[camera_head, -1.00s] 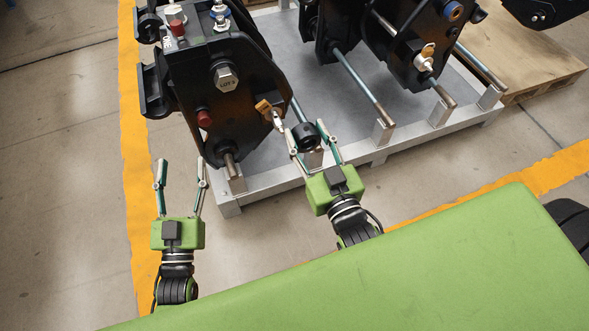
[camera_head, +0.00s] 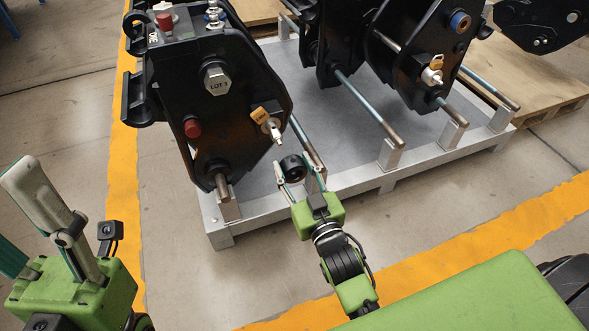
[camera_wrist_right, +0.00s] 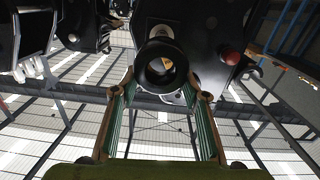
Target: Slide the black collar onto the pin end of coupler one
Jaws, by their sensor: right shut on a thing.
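My right gripper (camera_head: 299,176) is shut on the black collar (camera_head: 292,166), a short thick ring. It holds the collar in front of the nearest black coupler (camera_head: 230,110), which has a hex bolt marked LOT. The coupler's lower pin end (camera_head: 222,184) sticks out to the left of the collar. A long steel pin (camera_head: 306,142) runs behind the collar. I see no pin in the bore. My left gripper (camera_head: 18,212) is open and empty, cut off at the left edge.
A silver fitting with an orange tag (camera_head: 260,115) juts from the coupler close to the collar. A red cap (camera_head: 192,128) is on the coupler's face. The grey pallet frame (camera_head: 360,180) carries further couplers (camera_head: 400,60). The floor in front is clear.

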